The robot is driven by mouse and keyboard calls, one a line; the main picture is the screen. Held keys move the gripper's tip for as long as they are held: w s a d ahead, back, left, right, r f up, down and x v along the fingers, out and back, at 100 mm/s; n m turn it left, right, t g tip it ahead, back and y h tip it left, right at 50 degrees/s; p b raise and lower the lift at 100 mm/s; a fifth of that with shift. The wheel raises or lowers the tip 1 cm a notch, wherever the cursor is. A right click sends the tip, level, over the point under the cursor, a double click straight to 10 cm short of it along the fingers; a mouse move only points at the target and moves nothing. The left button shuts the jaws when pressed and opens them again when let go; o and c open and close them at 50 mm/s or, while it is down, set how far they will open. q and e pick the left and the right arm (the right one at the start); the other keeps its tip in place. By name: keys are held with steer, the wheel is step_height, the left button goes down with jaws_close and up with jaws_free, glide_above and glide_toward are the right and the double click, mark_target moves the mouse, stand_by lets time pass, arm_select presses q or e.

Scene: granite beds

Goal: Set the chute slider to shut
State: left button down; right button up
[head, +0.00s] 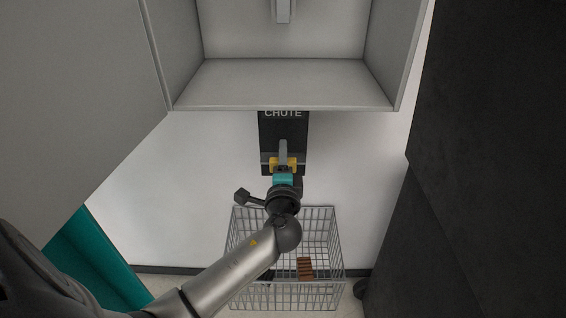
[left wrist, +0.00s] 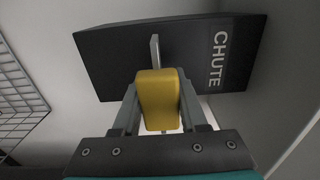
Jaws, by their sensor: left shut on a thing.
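The chute panel (head: 270,135) is a black plate marked CHUTE on the pale wall, below the grey cabinet. It also shows in the left wrist view (left wrist: 110,65). The slider's yellow handle (left wrist: 158,95) is in front of the plate, and in the head view it (head: 292,162) is near the plate's lower end. A thin grey piece (head: 283,149) stands by the handle. My left gripper (head: 284,168) is shut on the yellow handle, with a finger on each side in the left wrist view (left wrist: 160,115). The slot behind the handle is hidden. My right gripper is not in view.
A wire basket (head: 335,240) stands below the chute on the floor, with a brown block (head: 305,267) in it. An open grey cabinet (head: 280,84) hangs above. A dark tall body (head: 490,150) closes off the right side. Bare wall lies either side of the panel.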

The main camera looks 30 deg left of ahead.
arm_select(q)
steer(key=shift+c, duration=2.2)
jaws_free()
steer(key=b+v, duration=0.1)
steer(key=v, duration=1.4)
steer(key=shift+s, duration=0.2)
steer(key=shift+o, duration=0.2)
